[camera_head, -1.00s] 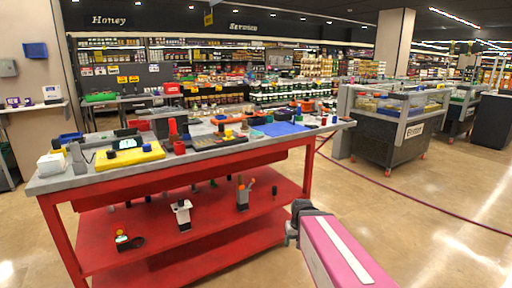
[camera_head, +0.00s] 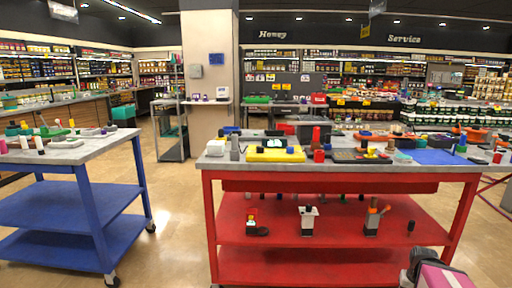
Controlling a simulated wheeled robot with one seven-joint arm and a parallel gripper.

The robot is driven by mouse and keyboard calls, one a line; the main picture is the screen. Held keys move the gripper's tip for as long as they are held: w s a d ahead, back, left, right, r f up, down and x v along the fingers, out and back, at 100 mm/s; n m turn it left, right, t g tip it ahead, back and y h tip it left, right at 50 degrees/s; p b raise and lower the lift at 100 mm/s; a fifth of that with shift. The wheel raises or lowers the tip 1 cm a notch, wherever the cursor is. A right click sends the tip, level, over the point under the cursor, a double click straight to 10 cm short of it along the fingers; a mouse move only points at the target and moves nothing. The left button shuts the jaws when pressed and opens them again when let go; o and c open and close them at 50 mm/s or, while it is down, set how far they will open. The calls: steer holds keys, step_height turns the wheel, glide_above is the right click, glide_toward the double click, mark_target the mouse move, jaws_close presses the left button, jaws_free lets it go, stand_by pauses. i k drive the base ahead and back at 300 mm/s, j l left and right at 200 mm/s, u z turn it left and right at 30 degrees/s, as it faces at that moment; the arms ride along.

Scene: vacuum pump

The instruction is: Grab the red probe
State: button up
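No thing in view can be surely told as the red probe; it may be among the small parts on the red table (camera_head: 222,166). A short red cylinder (camera_head: 318,156) stands near the table's front edge, right of a yellow device with a small display (camera_head: 262,155). A taller red piece (camera_head: 316,133) stands just behind it. A small red piece (camera_head: 497,158) sits toward the table's right end. My gripper (camera_head: 425,265) is at the lower right, in front of the table's right part and below its top. Its fingers are too small and dark to read.
A blue cart (camera_head: 70,205) with small parts stands at the left, with open floor (camera_head: 175,225) between it and the red table. The red table's lower shelf (camera_head: 340,228) holds several small devices. A pillar (camera_head: 209,70) and store shelves stand behind.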

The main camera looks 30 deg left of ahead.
mark_target(316, 130)
steer(key=j+u, duration=0.1)
steer(key=u, duration=1.1)
steer(key=i+l, duration=0.05)
